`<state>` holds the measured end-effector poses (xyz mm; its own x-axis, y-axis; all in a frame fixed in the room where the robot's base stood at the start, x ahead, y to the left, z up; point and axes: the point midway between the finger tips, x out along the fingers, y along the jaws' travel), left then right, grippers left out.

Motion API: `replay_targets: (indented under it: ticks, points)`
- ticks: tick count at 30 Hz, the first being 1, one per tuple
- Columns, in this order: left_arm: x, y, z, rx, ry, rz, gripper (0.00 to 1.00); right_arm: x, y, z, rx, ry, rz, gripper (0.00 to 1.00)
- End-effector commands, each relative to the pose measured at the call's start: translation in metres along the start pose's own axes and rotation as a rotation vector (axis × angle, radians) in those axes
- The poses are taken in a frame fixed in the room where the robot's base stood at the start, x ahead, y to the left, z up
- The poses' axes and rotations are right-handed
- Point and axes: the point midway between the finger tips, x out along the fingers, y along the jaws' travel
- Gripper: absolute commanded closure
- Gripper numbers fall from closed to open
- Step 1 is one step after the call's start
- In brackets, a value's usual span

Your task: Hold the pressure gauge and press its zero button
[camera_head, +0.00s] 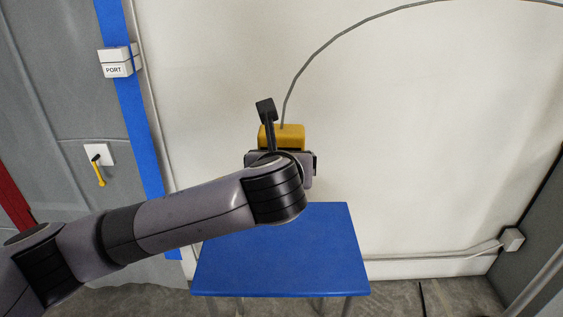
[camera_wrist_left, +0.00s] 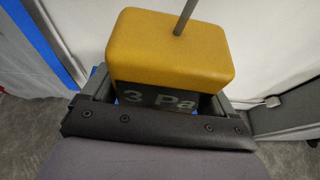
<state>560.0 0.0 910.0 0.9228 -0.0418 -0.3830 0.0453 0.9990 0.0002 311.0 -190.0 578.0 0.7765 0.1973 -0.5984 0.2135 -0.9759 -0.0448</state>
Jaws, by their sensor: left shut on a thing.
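The pressure gauge (camera_head: 291,134) is a yellow block with a dark front, held above the blue table in the head view. In the left wrist view the gauge (camera_wrist_left: 168,45) shows "3 Pa" on its dark face. A thin grey hose (camera_head: 318,52) rises from its top and arcs to the right. My left gripper (camera_wrist_left: 160,95) is shut on the gauge, with a finger on each side of its dark lower part. My wrist hides much of the gauge in the head view. I cannot make out a zero button. My right gripper is not in view.
The blue table (camera_head: 280,265) is bare below the gripper. A white box marked "PORT" (camera_head: 116,62) is on the left wall, with a yellow-handled lever (camera_head: 99,172) below it. A pale wall stands behind; a small box (camera_head: 512,239) with conduit is low at right.

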Motion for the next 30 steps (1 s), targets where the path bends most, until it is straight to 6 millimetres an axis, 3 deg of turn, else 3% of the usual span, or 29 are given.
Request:
replay_targets:
  ticks: [5,30]
  points:
    - [0.001,0.000,-0.003,0.000,-0.001,0.000,0.54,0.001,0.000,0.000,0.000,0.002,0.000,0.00]
    - [0.028,0.000,-0.066,0.000,-0.001,0.001,0.54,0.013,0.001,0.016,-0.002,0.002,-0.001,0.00]
